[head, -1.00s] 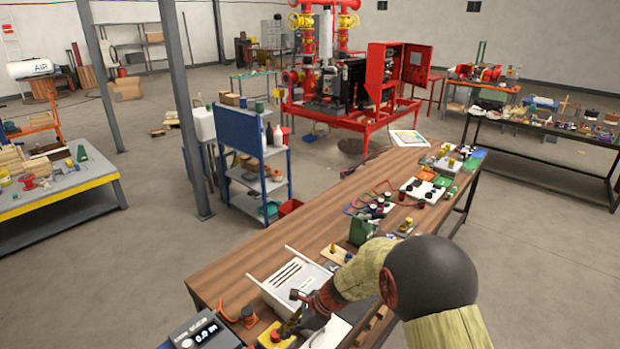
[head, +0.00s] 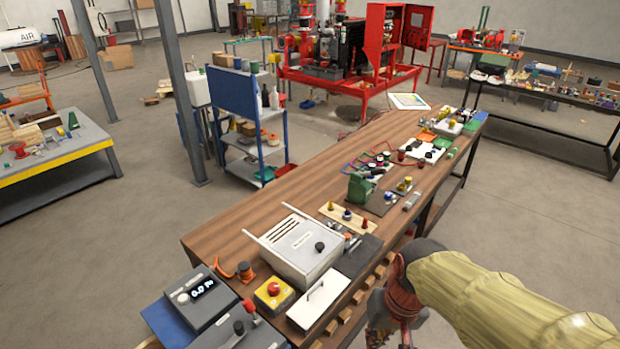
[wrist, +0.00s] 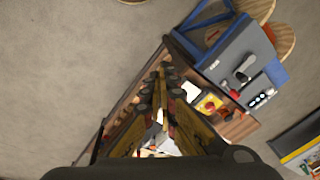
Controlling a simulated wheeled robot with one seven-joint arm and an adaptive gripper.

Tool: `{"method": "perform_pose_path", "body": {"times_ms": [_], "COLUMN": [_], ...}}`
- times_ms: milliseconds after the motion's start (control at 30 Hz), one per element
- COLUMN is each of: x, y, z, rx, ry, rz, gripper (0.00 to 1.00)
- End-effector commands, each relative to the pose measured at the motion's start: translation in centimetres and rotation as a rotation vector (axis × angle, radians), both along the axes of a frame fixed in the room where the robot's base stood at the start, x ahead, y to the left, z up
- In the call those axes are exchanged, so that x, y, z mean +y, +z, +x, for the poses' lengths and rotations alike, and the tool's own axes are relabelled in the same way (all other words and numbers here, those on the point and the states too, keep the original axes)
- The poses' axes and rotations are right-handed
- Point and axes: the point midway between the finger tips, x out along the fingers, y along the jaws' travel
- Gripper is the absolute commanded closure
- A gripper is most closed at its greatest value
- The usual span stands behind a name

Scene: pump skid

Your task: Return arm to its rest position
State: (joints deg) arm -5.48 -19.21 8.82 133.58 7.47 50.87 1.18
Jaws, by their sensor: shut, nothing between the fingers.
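My arm comes in from the lower right of the head view. My gripper (head: 392,325) hangs at the right of the wooden workbench (head: 235,225), beside its front edge, and its fingertips are partly cut off by the bottom of the picture. In the wrist view my gripper (wrist: 160,85) has its fingers together with nothing between them. The bench edge lies beyond the fingers there, with floor to the left.
Near the arm on the bench stand a white-grey box (head: 300,248), a yellow box with a red button (head: 274,294), a white lidded case (head: 318,298) and a meter with a display (head: 203,296). Open floor (head: 530,215) lies to the right.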

Motion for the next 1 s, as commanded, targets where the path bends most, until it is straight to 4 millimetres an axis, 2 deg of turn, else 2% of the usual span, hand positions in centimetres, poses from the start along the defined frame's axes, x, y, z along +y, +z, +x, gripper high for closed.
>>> {"method": "perform_pose_path", "body": {"times_ms": [100, 300, 500, 1000], "x": [-2.4, -4.9, -5.6, -5.8], "y": [0.3, 1.3, 2.7, 2.7], "z": [-2.1, -4.7, -5.4, -5.4], "rx": [-0.102, -0.267, -0.388, -0.394], "ry": [0.036, 0.02, -0.016, -0.025], "rz": [-0.055, -0.109, -0.11, -0.109], "gripper": [1.0, 1.0, 1.0, 1.0]}}
